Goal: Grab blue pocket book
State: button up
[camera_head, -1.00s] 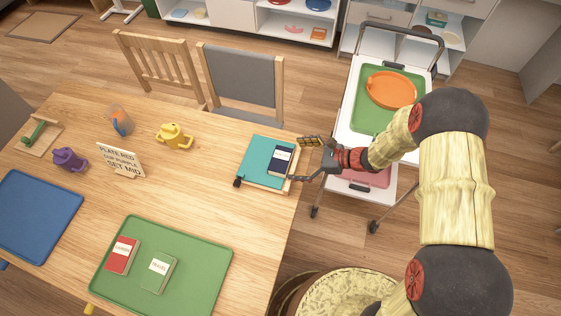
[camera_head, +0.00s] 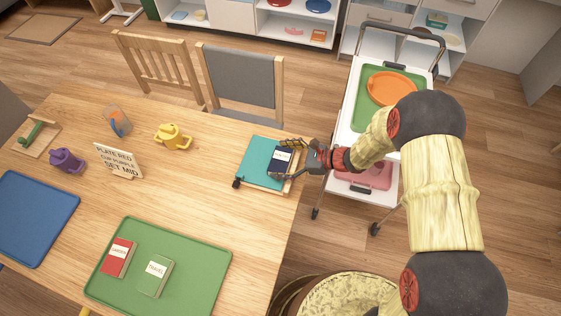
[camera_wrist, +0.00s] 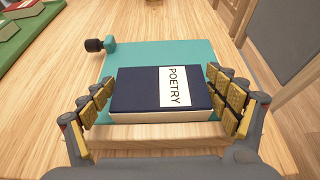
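The blue pocket book (camera_head: 280,161) is dark blue with a white label; it lies flat on a teal-topped board at the table's right edge. In the wrist view the book (camera_wrist: 138,90) shows its label reading POETRY. My gripper (camera_head: 283,160) reaches in from the right, over the board's edge. In the wrist view my gripper (camera_wrist: 160,95) is open, with one padded finger at each end of the book. Small gaps seem to show between fingers and book; I cannot tell if either touches.
The teal board (camera_head: 256,154) has a dark knob at its front left corner. A green tray (camera_head: 205,270) holds a red book and a green book. A trolley (camera_head: 347,142) is beside the table.

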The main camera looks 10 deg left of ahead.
jog(key=c, duration=0.8)
jog(key=shift+o, duration=0.2)
